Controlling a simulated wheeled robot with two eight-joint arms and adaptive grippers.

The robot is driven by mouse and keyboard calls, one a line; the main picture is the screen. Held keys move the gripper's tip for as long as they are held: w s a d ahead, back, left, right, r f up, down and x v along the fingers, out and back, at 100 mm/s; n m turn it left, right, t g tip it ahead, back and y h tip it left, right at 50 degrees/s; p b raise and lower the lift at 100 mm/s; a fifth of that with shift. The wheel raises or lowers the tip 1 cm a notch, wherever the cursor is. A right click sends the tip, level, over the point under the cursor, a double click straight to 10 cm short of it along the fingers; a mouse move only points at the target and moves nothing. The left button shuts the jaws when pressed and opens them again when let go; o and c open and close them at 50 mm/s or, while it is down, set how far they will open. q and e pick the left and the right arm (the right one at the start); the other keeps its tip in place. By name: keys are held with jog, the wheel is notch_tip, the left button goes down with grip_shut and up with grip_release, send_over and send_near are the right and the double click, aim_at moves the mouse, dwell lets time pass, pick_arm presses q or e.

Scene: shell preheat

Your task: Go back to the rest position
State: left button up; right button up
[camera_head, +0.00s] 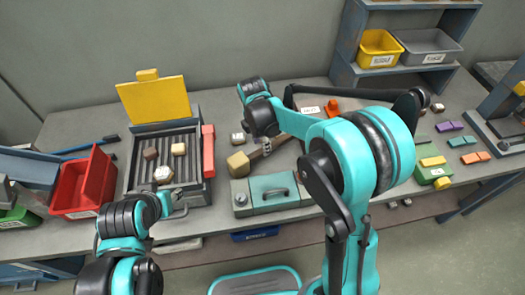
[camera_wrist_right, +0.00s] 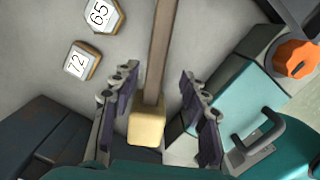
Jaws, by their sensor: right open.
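My right gripper (camera_head: 266,146) points down over the middle of the bench, partly hidden by its own wrist. In the right wrist view its two fingers (camera_wrist_right: 160,108) stand wide apart. A mallet with a pale wooden head (camera_wrist_right: 146,127) and brown handle (camera_wrist_right: 160,45) shows between them; no finger touches it there. The mallet head also shows in the head view (camera_head: 238,162). My left gripper (camera_head: 176,204) is at the front edge of the ribbed heater tray (camera_head: 131,182); its fingers are too small to read.
The heater has a raised yellow lid (camera_head: 155,99) and several small pieces on its ribs. A red bin (camera_head: 88,186) stands left of it. A teal box with a handle (camera_head: 272,188) lies in front of the mallet. Shelves (camera_head: 345,75) stand behind.

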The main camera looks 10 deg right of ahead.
jog(key=r, duration=0.5)
jog(key=shift+s+a, duration=0.1)
jog(key=shift+a, duration=0.15)
jog(key=s+d+r+m+t, duration=0.2)
jog(key=s+d+m+t, duration=0.1)
jog(key=s+m, duration=0.6)
jog(key=s+d+r+m+t+y, duration=0.1)
jog(key=s+d+m, duration=0.4)
jog(key=s+m, duration=0.5)
jog(key=r+m+t, duration=0.1)
jog(key=m+t, duration=0.1)
jog(key=m, duration=0.1)
jog(key=shift+r+t, duration=0.3)
jog(key=shift+r, duration=0.05)
